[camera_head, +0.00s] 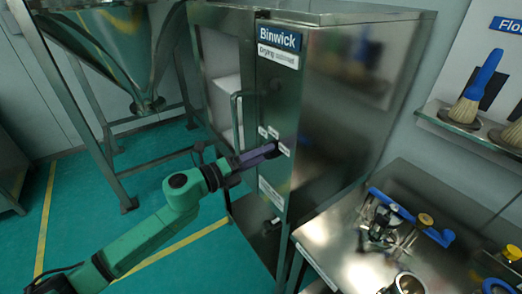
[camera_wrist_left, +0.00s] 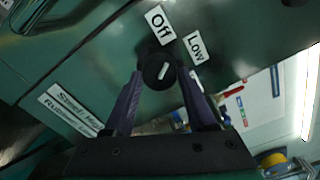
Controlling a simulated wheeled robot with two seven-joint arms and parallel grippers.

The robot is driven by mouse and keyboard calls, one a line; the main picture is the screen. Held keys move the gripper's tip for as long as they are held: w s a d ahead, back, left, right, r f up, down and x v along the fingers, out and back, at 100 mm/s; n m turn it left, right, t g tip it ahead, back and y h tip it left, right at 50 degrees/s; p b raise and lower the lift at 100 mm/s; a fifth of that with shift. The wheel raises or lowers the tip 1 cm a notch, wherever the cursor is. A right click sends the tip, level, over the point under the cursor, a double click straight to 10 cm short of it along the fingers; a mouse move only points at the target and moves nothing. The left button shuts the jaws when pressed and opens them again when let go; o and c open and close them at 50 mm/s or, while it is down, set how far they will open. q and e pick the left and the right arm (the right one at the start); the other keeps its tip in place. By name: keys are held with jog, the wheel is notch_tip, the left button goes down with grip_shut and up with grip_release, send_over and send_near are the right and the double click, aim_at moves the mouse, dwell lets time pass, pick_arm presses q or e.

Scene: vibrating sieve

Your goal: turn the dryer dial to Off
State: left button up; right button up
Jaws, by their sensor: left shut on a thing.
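The dryer cabinet (camera_head: 340,100), marked Binwick, stands in the middle of the head view. In the left wrist view, the round black dial (camera_wrist_left: 151,72) has a short white mark slanting up and to the right. I cannot tell exactly which label the mark points to. The Off label (camera_wrist_left: 160,25) is above the dial and the Low label (camera_wrist_left: 196,48) is at its upper right. My left gripper (camera_wrist_left: 161,76) is shut on the dial, one purple finger on each side. In the head view, my left gripper (camera_head: 270,151) reaches the cabinet front and hides most of the dial. My right gripper is not in view.
A vertical door handle (camera_head: 235,120) is just left of the gripper in the head view. A steel bench (camera_head: 325,245) with blue-handled parts is at right. A shelf with brushes (camera_head: 463,110) is on the wall. A steel hopper (camera_head: 110,50) stands at left.

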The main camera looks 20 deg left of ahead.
pick_arm(q)
jog(key=shift+r+n+p, duration=0.1)
jog(key=shift+n+p, duration=1.25)
jog(key=shift+n, duration=1.25)
jog(key=o, duration=1.4)
jog(key=shift+c, duration=0.2)
jog(key=b+v, duration=0.3)
jog(key=v, duration=1.1)
jog(key=shift+s, duration=0.25)
